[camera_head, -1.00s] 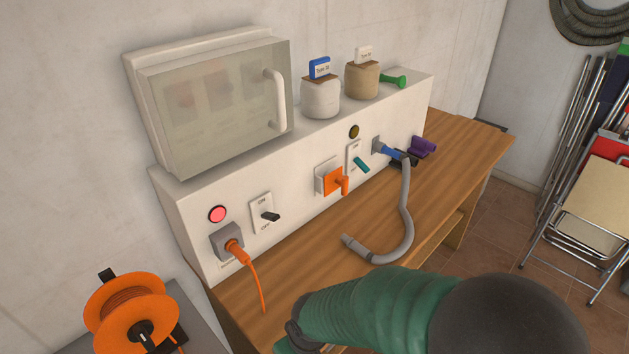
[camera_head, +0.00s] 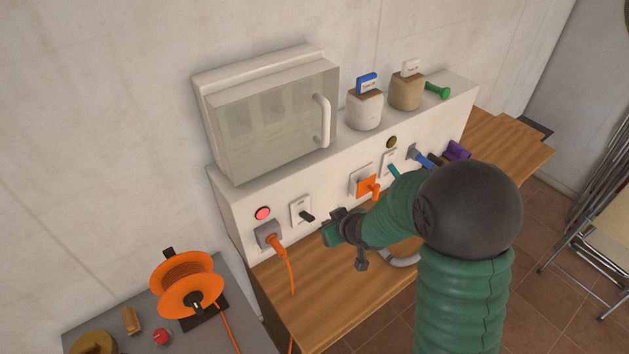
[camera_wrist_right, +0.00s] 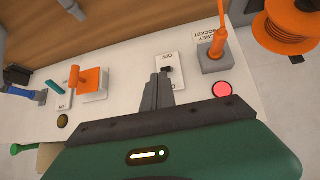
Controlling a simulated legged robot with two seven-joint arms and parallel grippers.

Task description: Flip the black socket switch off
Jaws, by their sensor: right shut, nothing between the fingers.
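The black socket switch (camera_head: 307,215) is a black lever on a white plate, beside the grey socket (camera_head: 268,236) with the orange plug. In the wrist view, the black lever (camera_wrist_right: 167,69) shows near the OFF marking, just past my fingertips. My right gripper (camera_head: 330,233) is close to the front of the panel, just right of the switch in the head view. In the wrist view its fingers (camera_wrist_right: 160,78) are together and empty, partly covering the switch plate. Contact with the lever cannot be told. My left gripper is not in view.
A red lamp (camera_head: 263,213) glows above the grey socket. An orange switch (camera_head: 368,187) and a teal switch (camera_head: 393,171) are farther right on the panel. An orange cable (camera_head: 291,270) hangs onto the wooden table (camera_head: 310,300). An orange cable reel (camera_head: 186,284) stands at left.

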